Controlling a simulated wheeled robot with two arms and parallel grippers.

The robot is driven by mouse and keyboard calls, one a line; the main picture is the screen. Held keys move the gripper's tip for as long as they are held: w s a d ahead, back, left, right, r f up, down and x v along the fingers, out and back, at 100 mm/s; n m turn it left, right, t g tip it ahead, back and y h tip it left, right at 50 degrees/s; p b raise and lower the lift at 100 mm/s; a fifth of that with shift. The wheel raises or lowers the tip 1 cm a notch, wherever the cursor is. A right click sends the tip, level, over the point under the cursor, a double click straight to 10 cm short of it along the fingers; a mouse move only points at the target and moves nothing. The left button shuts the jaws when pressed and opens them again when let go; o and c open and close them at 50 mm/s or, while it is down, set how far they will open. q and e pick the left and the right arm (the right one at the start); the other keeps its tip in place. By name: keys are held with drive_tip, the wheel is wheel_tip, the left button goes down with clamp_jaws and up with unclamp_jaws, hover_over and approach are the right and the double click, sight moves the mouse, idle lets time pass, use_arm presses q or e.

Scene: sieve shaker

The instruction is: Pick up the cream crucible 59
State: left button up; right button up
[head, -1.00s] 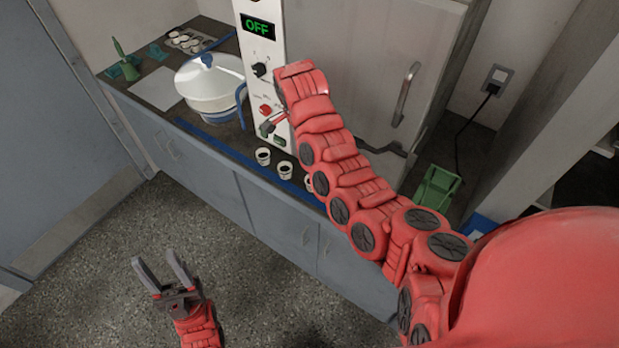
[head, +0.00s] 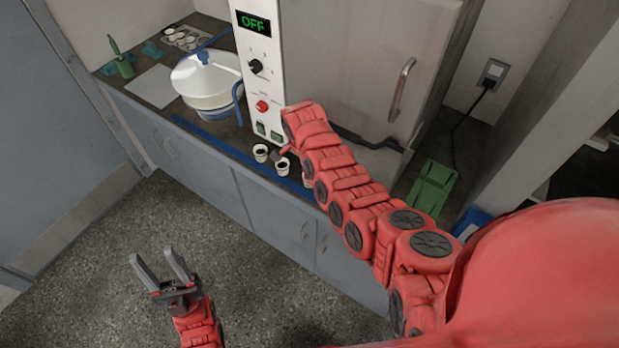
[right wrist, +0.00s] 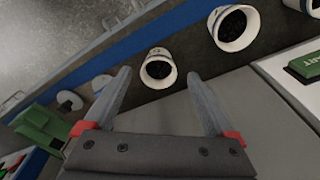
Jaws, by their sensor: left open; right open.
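Several small cream crucibles with dark contents stand upright in a row on the counter before the oven. In the head view I see a left one (head: 261,153), a middle one (head: 282,166) and a sliver of a right one (head: 307,179) behind my arm. No number is readable. My right gripper (head: 280,153) is low by the row, mostly hidden by its wrist. In the right wrist view its open fingers (right wrist: 158,80) point toward one crucible (right wrist: 158,64), which shows between the tips. Another crucible (right wrist: 233,28) is to its right. My left gripper (head: 161,268) is open and empty above the floor.
The oven's control panel (head: 258,70) rises just behind the crucibles. A blue strip (head: 215,143) marks the counter's front. Two pale round things (right wrist: 70,100) (right wrist: 101,83) lie left in the wrist view.

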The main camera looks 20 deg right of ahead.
drive_tip(key=shift+s+d+f, duration=0.1)
drive_tip(key=shift+s+f, duration=0.1)
drive_tip(key=shift+f, duration=0.55)
drive_tip(key=shift+w+d+f, duration=0.1)
drive_tip(key=shift+f, duration=0.8)
clamp_jaws()
drive_tip(key=shift+w+r, duration=0.1)
drive_tip(key=shift+r, duration=0.15)
